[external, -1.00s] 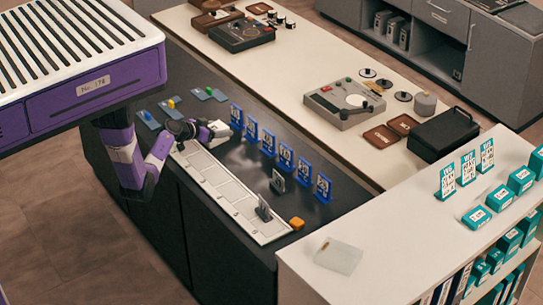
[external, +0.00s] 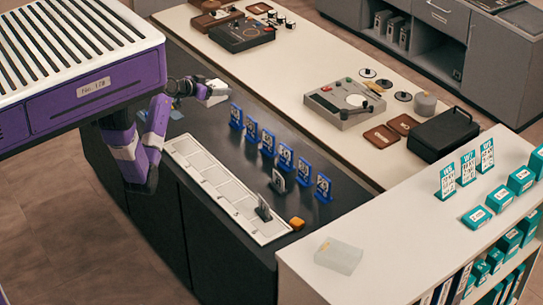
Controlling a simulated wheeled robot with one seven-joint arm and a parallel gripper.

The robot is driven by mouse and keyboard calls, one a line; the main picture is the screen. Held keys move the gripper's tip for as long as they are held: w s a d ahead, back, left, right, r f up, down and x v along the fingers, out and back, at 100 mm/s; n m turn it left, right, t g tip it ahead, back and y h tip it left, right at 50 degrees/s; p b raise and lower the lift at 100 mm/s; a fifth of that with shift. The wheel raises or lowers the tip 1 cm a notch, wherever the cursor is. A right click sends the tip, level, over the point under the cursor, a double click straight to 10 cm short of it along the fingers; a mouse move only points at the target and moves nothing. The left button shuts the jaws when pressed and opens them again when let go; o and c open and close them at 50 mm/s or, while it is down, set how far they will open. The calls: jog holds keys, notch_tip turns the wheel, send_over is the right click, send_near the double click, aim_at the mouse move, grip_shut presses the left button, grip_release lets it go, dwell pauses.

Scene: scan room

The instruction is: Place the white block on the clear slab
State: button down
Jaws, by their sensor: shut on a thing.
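My gripper (external: 213,91) is raised above the dark counter, near its far left end, and points right. It is shut on a small pale shape at its tip, which appears to be the white block (external: 219,87). The block and the fingertips are hard to tell apart at this size. A clear slab (external: 338,256) lies on the white shelf top at the lower right, well away from my gripper. Nothing white stands on it.
A long white tray (external: 215,184) runs along the counter's front, with a grey upright piece (external: 264,209) near its right end. An orange block (external: 297,223) sits beside it. Several blue stands (external: 285,156) line the counter behind. Teal cards and boxes (external: 476,216) occupy the shelf's right side.

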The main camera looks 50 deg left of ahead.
jog(key=shift+r, duration=0.8)
